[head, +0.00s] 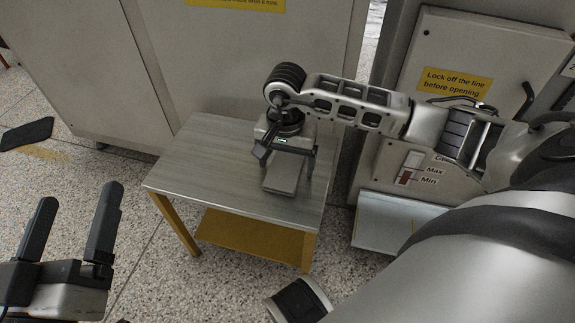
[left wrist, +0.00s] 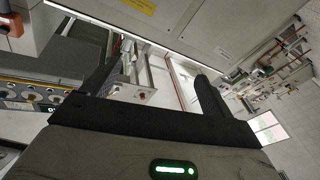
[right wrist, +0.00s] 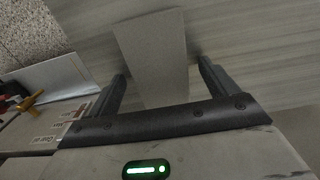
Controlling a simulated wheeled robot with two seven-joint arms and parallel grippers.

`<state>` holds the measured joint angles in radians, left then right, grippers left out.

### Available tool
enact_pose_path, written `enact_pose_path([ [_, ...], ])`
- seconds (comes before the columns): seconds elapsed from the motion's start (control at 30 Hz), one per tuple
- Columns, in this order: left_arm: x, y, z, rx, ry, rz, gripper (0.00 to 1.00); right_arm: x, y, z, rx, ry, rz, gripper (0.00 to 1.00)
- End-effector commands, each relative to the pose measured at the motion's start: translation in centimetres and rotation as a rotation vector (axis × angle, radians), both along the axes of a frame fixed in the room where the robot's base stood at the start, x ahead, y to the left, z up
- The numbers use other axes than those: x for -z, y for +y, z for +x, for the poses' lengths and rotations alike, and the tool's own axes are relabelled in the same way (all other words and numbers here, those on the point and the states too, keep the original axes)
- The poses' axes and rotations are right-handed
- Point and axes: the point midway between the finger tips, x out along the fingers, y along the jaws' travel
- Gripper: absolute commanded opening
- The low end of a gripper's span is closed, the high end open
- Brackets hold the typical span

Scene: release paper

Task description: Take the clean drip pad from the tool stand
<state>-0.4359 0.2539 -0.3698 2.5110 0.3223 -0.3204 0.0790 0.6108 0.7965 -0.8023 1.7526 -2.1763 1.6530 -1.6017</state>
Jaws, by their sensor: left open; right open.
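The tool stand (head: 215,155) is a small table with a grey wood-grain top and yellow legs. A flat grey rectangular pad (head: 284,180) lies on its right part; it also shows in the right wrist view (right wrist: 152,50). My right gripper (head: 285,158) is open over the pad's far end, fingers pointing down. In the right wrist view, its fingers (right wrist: 162,82) stand on either side of the pad, with gaps, and are not closed on it. My left gripper (head: 80,195) is open and empty, away from the stand at the lower left.
Pale cabinets (head: 235,70) stand right behind the stand. A whitish tray-like box (head: 385,222) is on the floor to the right, below a machine panel with Max and Min marks (head: 410,170). A dark mat (head: 27,134) lies on the speckled floor at left.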

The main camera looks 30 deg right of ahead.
Motion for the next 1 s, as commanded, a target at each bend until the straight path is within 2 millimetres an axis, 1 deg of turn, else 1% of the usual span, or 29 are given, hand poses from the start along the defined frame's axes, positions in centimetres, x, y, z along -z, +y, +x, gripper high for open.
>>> enact_pose_path([
  [0.03, -0.1, 0.0, 0.1, -0.002, -0.016, 0.006, 0.86, 0.3, 0.0, 0.0, 0.0, -0.001, 0.001, 0.85],
  [0.23, -0.3, 0.1, 0.1, -0.004, -0.019, 0.006, 0.86, 0.2, 0.0, 0.0, 0.0, -0.001, 0.0, 0.85],
  [0.27, -0.2, 0.0, 0.1, -0.004, -0.019, 0.006, 0.86, 0.2, 0.0, 0.0, 0.0, -0.001, 0.0, 0.83],
  [0.3, -0.2, 0.0, 0.1, -0.004, -0.018, 0.007, 0.86, 0.2, 0.0, 0.0, 0.0, -0.001, 0.0, 0.72],
  [0.37, -0.2, 0.1, 0.1, -0.004, -0.018, 0.007, 0.86, 0.2, 0.0, 0.0, 0.0, -0.001, 0.0, 0.55],
  [0.4, -0.2, 0.1, 0.1, -0.004, -0.018, 0.008, 0.86, 0.2, 0.0, 0.0, 0.001, -0.001, 0.0, 0.44],
  [0.43, -0.2, 0.0, 0.1, -0.004, -0.018, 0.008, 0.86, 0.2, 0.0, 0.0, 0.001, -0.001, -0.001, 0.38],
  [0.77, -0.3, 0.0, 0.1, -0.003, -0.015, 0.007, 0.86, 0.0, 0.0, 0.1, 0.001, -0.001, 0.0, 0.37],
  [0.93, -0.3, -0.1, 0.0, 0.01, 0.018, -0.005, 0.86, -1.2, -0.1, 0.1, 0.001, -0.003, -0.001, 0.37],
  [0.97, -0.1, -0.1, -0.1, 0.013, 0.038, -0.009, 0.86, -1.6, -0.1, 0.1, 0.001, -0.003, -0.001, 0.37],
  [1.0, 0.7, -0.1, -0.5, 0.011, 0.097, -0.024, 0.86, -2.3, -0.1, 0.1, 0.0, -0.003, -0.001, 0.37],
])
